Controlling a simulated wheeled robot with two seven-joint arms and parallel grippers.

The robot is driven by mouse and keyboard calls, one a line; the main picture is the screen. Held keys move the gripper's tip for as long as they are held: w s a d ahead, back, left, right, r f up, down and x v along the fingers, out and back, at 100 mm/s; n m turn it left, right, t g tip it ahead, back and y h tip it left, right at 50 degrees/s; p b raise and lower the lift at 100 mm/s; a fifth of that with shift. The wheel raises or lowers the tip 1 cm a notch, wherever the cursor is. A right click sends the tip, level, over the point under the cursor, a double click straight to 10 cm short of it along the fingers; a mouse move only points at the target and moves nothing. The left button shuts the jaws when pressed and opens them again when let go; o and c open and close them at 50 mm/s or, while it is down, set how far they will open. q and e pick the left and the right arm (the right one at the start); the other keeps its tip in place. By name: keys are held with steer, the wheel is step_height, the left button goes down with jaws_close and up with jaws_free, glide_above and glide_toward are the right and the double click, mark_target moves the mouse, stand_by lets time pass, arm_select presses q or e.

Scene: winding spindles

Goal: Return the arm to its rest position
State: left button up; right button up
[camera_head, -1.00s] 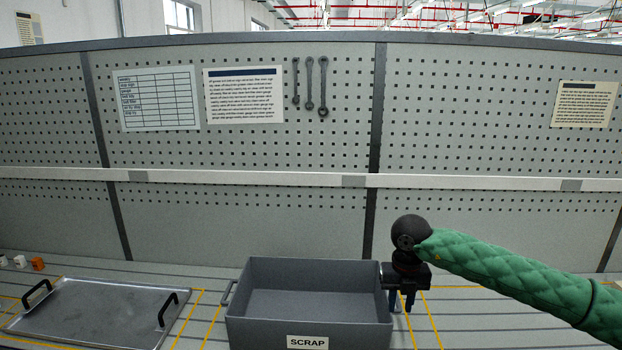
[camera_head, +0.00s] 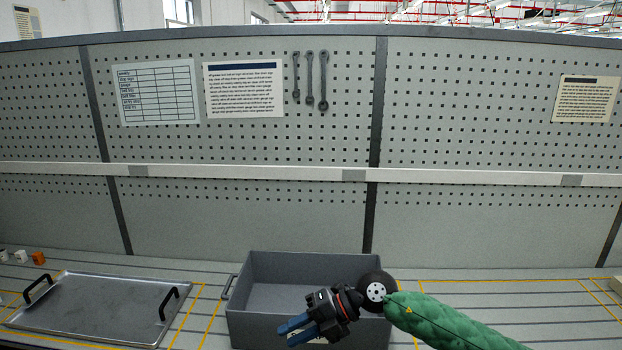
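My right gripper (camera_head: 291,335) is in front of the grey scrap bin (camera_head: 262,262), at the end of my green-sleeved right arm from the lower right. Its blue fingers point down and to the left and cover most of the bin's label. They look close together, and I cannot tell whether there is a gap between them. I see nothing held at their tips. The visible part of the bin's inside looks empty. My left gripper is not in view.
A metal tray (camera_head: 95,310) with two black handles lies left of the bin. Small white and orange blocks (camera_head: 38,258) sit at the far left. A pegboard wall (camera_head: 240,220) with sheets and wrenches (camera_head: 309,80) stands behind.

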steer(key=s+a+r+m+t+y, duration=0.25)
steer(key=a+r+m+y, duration=0.2)
steer(key=r+y, duration=0.25)
steer(key=w+d+r+m+t, duration=0.2)
steer(key=w+d+m+t, duration=0.1)
steer(key=m+t, duration=0.8)
steer(key=w+d+f+m+t+h, duration=0.2)
steer(key=d+f+m+t+h, duration=0.5)
steer(key=m+h, duration=0.45)
steer(key=s+d+f+m+g+h, duration=0.3)
steer(key=s+d+f+m+h, duration=0.15)
steer(key=f, duration=0.45)
steer(key=s+d+f+m+g+h, duration=0.3)
steer(key=s+d+f, duration=0.25)
steer(key=f, duration=0.25)
steer(key=s+d+f+g, duration=0.1)
steer(key=s+f+g, duration=0.2)
steer(key=s, duration=0.4)
steer(key=s+d+f+g, duration=0.1)
steer(key=s+f+g, duration=0.3)
steer(key=s, duration=0.4)
steer(key=s+d+f+m+g, duration=0.1)
steer(key=s+f+g, duration=0.2)
steer(key=s+f, duration=0.2)
steer(key=s, duration=0.3)
steer(key=shift+d+g+y, duration=0.35)
steer(key=shift+y, duration=0.05)
